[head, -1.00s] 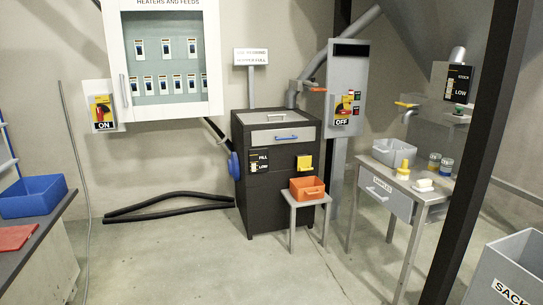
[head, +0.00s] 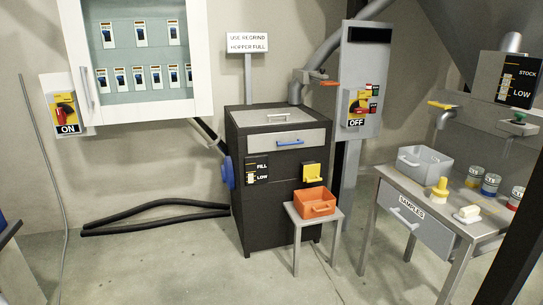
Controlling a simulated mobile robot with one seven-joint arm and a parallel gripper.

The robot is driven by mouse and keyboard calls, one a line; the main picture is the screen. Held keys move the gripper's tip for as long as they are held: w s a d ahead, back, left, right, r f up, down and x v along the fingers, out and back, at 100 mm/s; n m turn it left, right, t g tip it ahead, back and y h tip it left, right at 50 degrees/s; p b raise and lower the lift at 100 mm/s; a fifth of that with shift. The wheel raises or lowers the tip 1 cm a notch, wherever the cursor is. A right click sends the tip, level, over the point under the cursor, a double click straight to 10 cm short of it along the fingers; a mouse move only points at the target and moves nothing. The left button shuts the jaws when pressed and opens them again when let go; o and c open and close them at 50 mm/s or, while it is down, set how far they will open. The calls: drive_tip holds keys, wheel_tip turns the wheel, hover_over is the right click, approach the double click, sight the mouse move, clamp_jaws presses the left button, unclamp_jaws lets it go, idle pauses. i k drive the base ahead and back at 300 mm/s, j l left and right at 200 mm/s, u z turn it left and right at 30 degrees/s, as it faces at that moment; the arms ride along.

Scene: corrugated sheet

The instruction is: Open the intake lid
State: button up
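A dark cabinet (head: 268,215) stands against the back wall near the middle of the head view. On its top lies a light grey lid panel (head: 255,118) with a small grey bar handle (head: 277,116); it looks flat and closed. Below it, the front has a light grey panel (head: 262,143) with a blue handle (head: 289,142), also closed. I cannot tell from any label which one is the intake lid. My gripper is not in view.
A small stool (head: 298,222) with an orange bin (head: 314,201) stands before the cabinet's right side. A samples table (head: 462,230) is at right, a dark post (head: 515,260) at lower right. Black hoses (head: 150,207) lie at left. The floor (head: 190,265) in front is mostly clear.

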sight(252, 118)
drive_tip(key=i, duration=2.6)
